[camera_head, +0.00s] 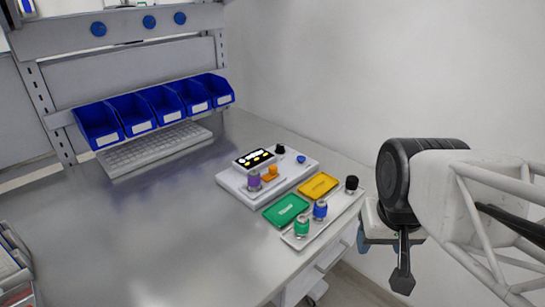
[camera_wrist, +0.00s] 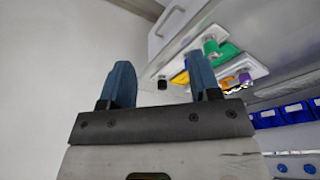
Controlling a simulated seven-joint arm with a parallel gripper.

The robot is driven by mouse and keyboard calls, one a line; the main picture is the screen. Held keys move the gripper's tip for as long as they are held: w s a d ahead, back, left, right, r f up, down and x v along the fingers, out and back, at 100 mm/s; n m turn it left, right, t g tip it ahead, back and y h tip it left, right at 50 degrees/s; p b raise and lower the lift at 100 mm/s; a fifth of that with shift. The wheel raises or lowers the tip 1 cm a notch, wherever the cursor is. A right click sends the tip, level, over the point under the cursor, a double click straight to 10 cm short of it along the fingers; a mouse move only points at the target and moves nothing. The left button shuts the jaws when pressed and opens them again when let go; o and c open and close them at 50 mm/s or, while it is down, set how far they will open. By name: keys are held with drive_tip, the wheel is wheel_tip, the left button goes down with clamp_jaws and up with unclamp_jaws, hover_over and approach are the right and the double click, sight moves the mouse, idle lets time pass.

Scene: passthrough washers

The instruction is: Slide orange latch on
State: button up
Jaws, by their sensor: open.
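The orange latch (camera_head: 270,173) is a small piece on top of the white device (camera_head: 229,184), just right of a purple cylinder (camera_head: 254,181). The device stands on the metal bench and has a dark display (camera_head: 255,159) with yellow and white marks. My gripper (camera_head: 364,240) is off to the right of the bench, well apart from the latch. In the wrist view my gripper (camera_wrist: 160,78) shows two blue fingers spread apart with nothing between them. The latch cannot be made out for sure in the wrist view; the purple cylinder (camera_wrist: 245,78) shows small there.
A green tray (camera_head: 286,210) and a yellow tray (camera_head: 318,186) lie before the device. A pale strip nearby carries a green cylinder (camera_head: 302,226), a blue one (camera_head: 320,210) and a black one (camera_head: 351,184). Blue bins (camera_head: 134,113) and a keyboard (camera_head: 155,150) are at the back left.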

drive_tip(key=w+a+r+m, duration=0.2)
drive_tip(key=w+a+m, duration=0.1)
drive_tip(key=w, duration=0.9)
drive_tip(key=m+g, duration=0.2)
drive_tip(key=m, duration=0.5)
hover_over(273, 167)
drive_tip(key=f, duration=0.5)
drive_tip(key=s+f, duration=0.1)
drive_tip(key=f, duration=0.2)
drive_tip(key=shift+d+f, duration=0.1)
drive_tip(key=shift+d, duration=0.2)
drive_tip(key=shift+w+a+f, duration=0.25)
drive_tip(key=shift+w+f, duration=0.05)
drive_tip(key=shift+w, duration=0.15)
drive_tip(key=shift+w+a+f, duration=0.1)
drive_tip(key=shift+w+f, duration=0.05)
drive_tip(key=shift+f, duration=3.75)
drive_tip(key=shift+c, duration=0.5)
